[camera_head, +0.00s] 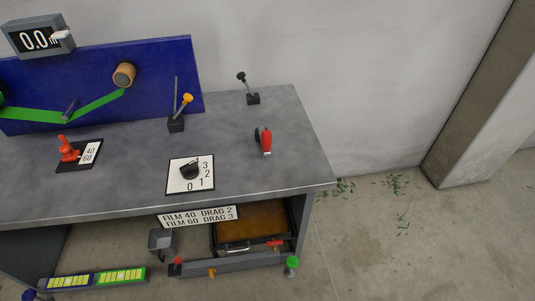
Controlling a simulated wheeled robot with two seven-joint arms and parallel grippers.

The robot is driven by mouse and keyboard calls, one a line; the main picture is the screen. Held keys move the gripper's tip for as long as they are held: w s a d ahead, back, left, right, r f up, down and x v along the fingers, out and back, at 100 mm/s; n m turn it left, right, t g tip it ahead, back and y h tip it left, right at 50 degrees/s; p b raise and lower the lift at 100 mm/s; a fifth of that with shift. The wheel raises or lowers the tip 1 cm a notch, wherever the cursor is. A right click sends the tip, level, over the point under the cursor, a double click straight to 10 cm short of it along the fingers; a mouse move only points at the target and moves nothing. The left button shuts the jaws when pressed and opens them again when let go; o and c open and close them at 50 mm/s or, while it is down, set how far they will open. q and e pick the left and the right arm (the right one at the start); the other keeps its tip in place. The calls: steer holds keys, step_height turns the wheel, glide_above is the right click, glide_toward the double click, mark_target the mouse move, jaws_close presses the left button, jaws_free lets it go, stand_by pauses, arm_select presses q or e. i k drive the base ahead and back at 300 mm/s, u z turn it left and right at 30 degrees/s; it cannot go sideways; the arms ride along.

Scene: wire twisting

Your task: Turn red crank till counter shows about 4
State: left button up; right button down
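The counter (34,39) is a grey box at the top left, and its dark display reads 0.0. A red handle with a dark round part on its left side (265,141), which looks like the red crank, is on the right part of the grey bench. An orange-red lever (68,151) stands on a dark plate at the left, beside a label reading 40 and 60. A black knob (190,169) sits on a white dial plate marked 0 to 3. Neither of my grippers is in view.
A blue panel (150,65) with a green band and a roller (124,75) stands at the back. A yellow-tipped lever (187,100) and a black-tipped lever (248,88) rise from the bench (110,195). A sign (198,216) reads FILM 40 DRAG 2, FILM 60 DRAG 3.

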mark_target(263, 136)
steer(key=z, duration=0.85)
steer(key=i, duration=0.6)
steer(key=u, duration=0.15)
